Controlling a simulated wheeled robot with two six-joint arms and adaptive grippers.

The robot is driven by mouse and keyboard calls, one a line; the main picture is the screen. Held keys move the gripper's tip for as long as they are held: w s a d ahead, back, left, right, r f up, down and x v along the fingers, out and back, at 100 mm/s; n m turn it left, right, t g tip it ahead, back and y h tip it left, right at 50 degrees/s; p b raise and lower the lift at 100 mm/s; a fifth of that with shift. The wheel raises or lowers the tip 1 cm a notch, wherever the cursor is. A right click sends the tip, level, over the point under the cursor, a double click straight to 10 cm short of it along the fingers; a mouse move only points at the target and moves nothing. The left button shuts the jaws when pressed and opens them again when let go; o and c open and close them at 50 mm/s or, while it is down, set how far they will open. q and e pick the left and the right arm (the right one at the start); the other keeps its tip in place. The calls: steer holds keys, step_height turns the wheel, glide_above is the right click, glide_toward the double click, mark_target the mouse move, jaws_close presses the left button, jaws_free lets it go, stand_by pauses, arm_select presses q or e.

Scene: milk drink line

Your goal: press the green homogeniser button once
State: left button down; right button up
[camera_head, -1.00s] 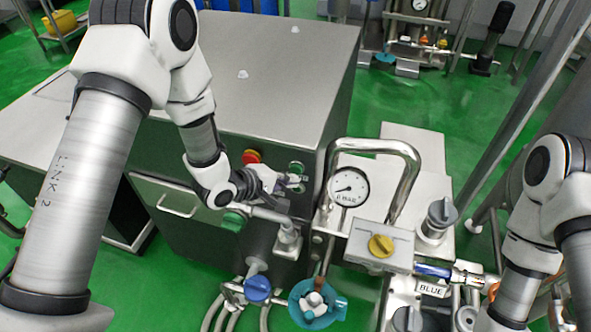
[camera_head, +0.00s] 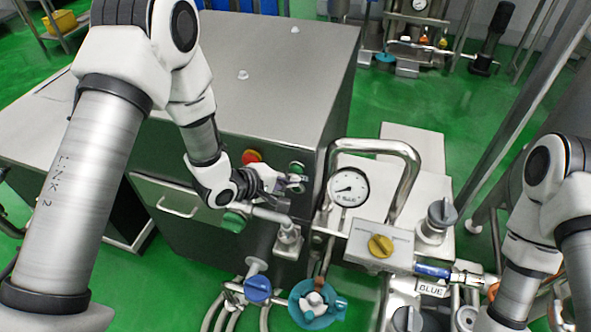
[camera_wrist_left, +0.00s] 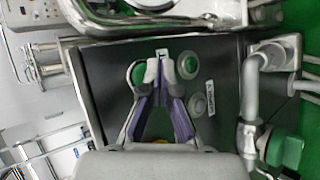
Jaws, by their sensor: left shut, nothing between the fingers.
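The green button (camera_head: 297,167) is on the front panel of the steel homogeniser cabinet (camera_head: 280,80), near its right edge. It also shows in the left wrist view (camera_wrist_left: 137,73), where a fingertip partly covers its edge. My left gripper (camera_head: 296,183) is shut and empty, with its tips close to the button, just below it in the head view. In the left wrist view the fingertips (camera_wrist_left: 162,66) lie just right of the button. I cannot tell whether they touch the panel. My right arm shows at the right, but its gripper is out of view.
A red stop knob (camera_head: 251,157) is left of the button. A pressure gauge (camera_head: 348,187) and bent steel pipe (camera_head: 405,160) stand close to the right. A green valve handle (camera_head: 233,221) is below the wrist.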

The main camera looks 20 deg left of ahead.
arm_select(q)
steer(key=shift+w, duration=0.3)
steer(key=shift+w, duration=0.45)
stand_by(0.5)
steer(key=shift+s, duration=0.1)
steer(key=shift+s+p, duration=0.4)
steer(key=shift+s, duration=0.35)
steer(key=s, duration=0.5)
steer(key=shift+a, duration=0.1)
stand_by(0.8)
